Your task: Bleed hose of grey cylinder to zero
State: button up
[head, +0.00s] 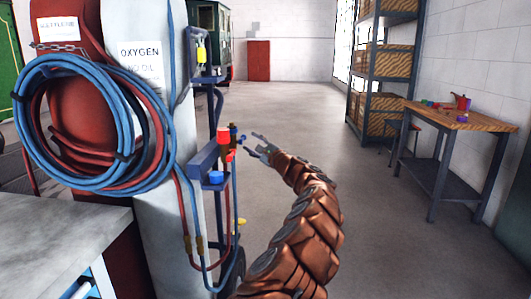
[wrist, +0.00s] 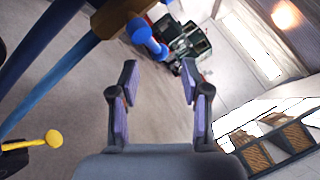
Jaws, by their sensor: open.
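The grey cylinder (head: 150,235) stands upright at the left in the head view, with an "OXYGEN NO OIL" label. A red cylinder (head: 75,95) stands beside it. A blue hose (head: 62,65) and a red hose (head: 110,186) hang coiled in front of both. On the trolley bracket are a blue knob (head: 216,177), a red knob (head: 223,135) and a small blue knob (head: 243,138). My gripper (head: 258,139) is open and empty, just right of the small blue knob. In the wrist view, a blue knob (wrist: 148,40) on a brown body lies beyond my open fingers (wrist: 160,68).
A yellow lever (wrist: 35,142) shows at the wrist view's lower left, beside blue bars. A grey bench (head: 60,220) stands at the near left. A wooden-topped table (head: 470,118) and a shelf rack (head: 362,70) stand at the right. The floor between is clear.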

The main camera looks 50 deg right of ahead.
jog(key=v, duration=0.6)
jog(key=shift+s, duration=0.25)
dwell(0.4)
jog(key=shift+a, duration=0.1)
